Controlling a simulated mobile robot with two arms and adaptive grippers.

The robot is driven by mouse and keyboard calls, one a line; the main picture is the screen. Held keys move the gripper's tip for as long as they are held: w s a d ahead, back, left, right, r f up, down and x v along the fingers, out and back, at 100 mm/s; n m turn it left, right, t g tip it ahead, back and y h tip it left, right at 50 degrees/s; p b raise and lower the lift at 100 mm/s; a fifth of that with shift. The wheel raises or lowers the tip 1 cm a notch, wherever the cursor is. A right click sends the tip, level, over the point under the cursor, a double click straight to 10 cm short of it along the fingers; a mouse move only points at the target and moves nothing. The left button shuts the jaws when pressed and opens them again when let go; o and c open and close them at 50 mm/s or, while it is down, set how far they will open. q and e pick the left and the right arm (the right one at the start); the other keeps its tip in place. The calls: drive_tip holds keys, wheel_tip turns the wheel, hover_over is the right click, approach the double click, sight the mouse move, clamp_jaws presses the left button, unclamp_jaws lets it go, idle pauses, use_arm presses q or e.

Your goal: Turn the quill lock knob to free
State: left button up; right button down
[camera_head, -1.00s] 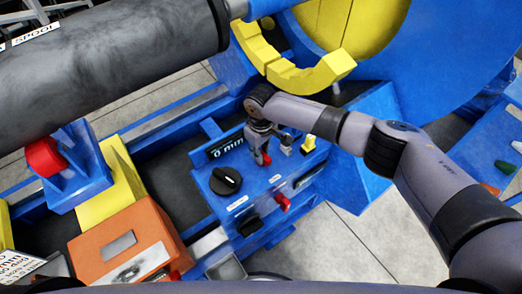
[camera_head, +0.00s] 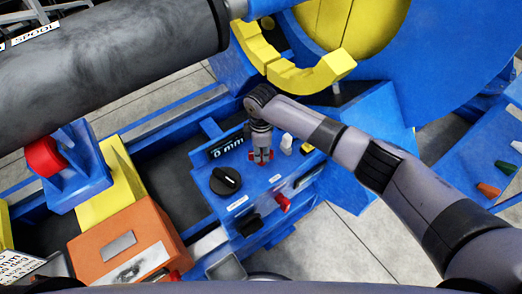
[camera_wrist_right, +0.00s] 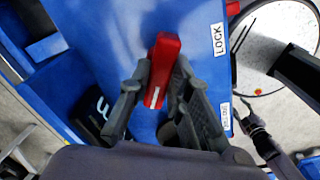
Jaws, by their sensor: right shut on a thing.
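The red quill lock knob (camera_wrist_right: 162,62) is a bar with a white line near its lower end in the right wrist view. It sits on the blue panel (camera_wrist_right: 110,30), left of a LOCK label (camera_wrist_right: 218,40). My right gripper (camera_wrist_right: 158,88) is shut on the knob, a finger on either side. In the head view, my right gripper (camera_head: 262,160) points down at the panel, with red showing at its fingertips; most of the knob is hidden there. A second label (camera_wrist_right: 225,116), too small to read, is below LOCK. My left gripper is out of view.
A black dial (camera_head: 225,181) and a red knob (camera_head: 283,203) are on the same blue housing. A "0 mm" display (camera_head: 228,147) is behind the dial. A dark grey cylinder (camera_head: 110,60) spans the upper left. A yellow curved piece (camera_head: 300,75) stands behind my right arm.

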drive_tip(key=n, duration=0.6)
idle(0.7)
drive_tip(key=c, duration=1.5)
unclamp_jaws()
drive_tip(key=shift+r, duration=0.1)
wheel_tip(320, 180, up, 12)
drive_tip(key=shift+f, duration=0.1)
